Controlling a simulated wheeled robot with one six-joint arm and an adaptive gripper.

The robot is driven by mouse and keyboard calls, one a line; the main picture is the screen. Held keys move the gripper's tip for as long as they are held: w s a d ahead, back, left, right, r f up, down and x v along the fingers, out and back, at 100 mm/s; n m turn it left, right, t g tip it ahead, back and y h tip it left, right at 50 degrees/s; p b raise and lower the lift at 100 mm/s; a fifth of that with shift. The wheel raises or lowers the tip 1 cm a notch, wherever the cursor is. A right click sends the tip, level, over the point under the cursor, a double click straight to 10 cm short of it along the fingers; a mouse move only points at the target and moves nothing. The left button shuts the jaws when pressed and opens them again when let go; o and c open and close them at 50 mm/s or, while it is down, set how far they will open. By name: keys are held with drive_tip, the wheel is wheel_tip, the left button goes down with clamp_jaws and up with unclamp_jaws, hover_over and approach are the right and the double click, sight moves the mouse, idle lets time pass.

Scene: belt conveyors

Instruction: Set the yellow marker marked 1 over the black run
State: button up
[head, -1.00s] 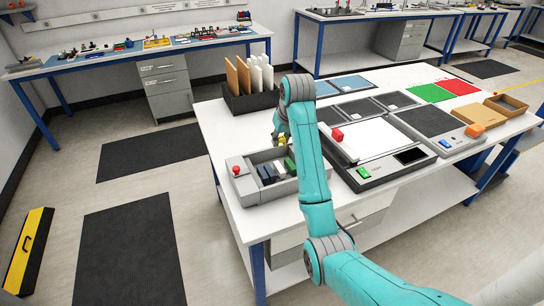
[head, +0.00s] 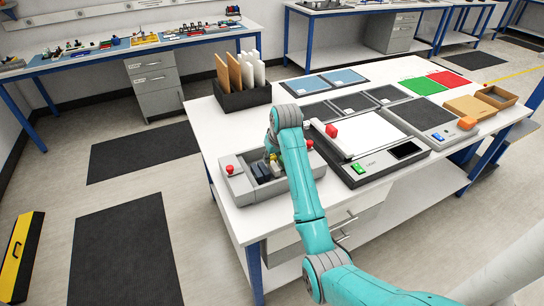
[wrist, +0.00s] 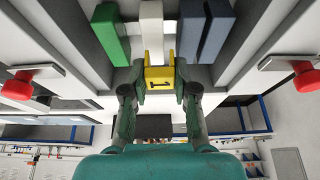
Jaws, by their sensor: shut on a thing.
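The yellow marker (wrist: 158,78), with a black 1 on its face, is between the two fingers of my gripper (wrist: 158,92) in the wrist view. My gripper is shut on it. In the wrist view a white block (wrist: 151,32) is just beyond the marker, with a green block (wrist: 110,34) to the left and two dark blue blocks (wrist: 190,32) to the right. In the head view my gripper is at the grey tray (head: 240,192), largely hidden behind my arm. I cannot tell whether the marker still touches the tray. I cannot tell which dark surface is the black run.
Red knobs (head: 230,169) stand at the tray's ends. Right of it is a device with a white sheet (head: 365,136), then one with a dark pad (head: 424,114). A black file box (head: 243,98) stands behind. Black mats (head: 125,252) lie on the floor.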

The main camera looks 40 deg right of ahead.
drive_tip(key=shift+f, duration=0.55)
drive_tip(key=o, duration=0.8)
